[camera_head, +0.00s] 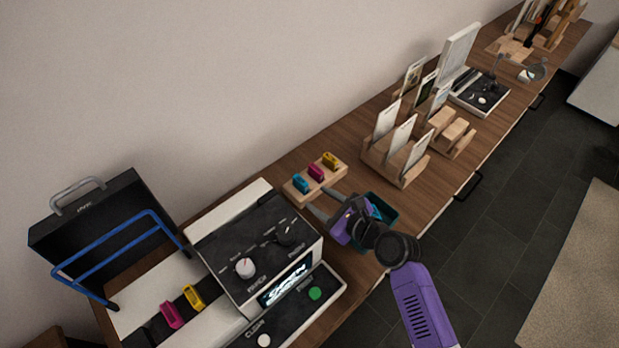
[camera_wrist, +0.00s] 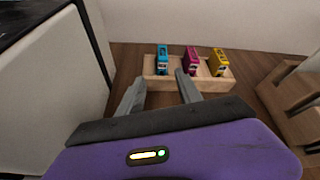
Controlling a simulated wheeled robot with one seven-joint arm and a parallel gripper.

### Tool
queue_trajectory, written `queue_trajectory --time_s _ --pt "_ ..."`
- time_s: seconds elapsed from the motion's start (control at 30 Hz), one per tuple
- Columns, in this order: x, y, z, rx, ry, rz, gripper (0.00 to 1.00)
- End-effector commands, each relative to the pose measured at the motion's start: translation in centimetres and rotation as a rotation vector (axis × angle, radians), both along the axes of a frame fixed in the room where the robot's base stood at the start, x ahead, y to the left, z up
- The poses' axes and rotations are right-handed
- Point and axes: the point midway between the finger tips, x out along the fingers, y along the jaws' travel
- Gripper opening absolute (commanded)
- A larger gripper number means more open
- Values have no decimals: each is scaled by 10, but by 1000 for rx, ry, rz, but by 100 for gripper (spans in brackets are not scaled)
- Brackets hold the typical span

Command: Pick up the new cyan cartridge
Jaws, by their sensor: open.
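The new cyan cartridge (camera_head: 301,183) stands at the left end of a small wooden holder (camera_head: 314,191) on the counter. It also shows in the wrist view (camera_wrist: 162,60), a little beyond my fingertips and between their lines. My gripper (camera_head: 318,205) is open and empty, with its two grey fingers pointing at the holder. In the wrist view the fingers (camera_wrist: 160,78) end at the near edge of the holder, apart from the cartridge. A magenta cartridge (camera_wrist: 191,62) and a yellow cartridge (camera_wrist: 218,62) stand to its right in the same holder.
A printer-like machine (camera_head: 257,243) stands left of my gripper, with magenta (camera_head: 172,315) and yellow (camera_head: 194,297) cartridges in it. A teal bin (camera_head: 383,211) is partly hidden behind my gripper. A wooden card rack (camera_head: 397,171) stands to the right of the holder.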

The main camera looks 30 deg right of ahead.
Motion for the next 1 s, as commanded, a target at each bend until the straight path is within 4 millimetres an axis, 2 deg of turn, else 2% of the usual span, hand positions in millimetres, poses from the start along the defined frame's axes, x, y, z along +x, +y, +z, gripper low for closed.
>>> queue_trajectory --time_s 0.1,0.23,0.57,0.8,1.0 --pt "17 5 8 166 39 -24 42" --pt "25 8 10 262 67 -38 42" --pt "53 18 0 276 71 -40 42" --pt "82 31 -9 275 70 -40 42" --pt "94 35 -15 274 70 -41 42"
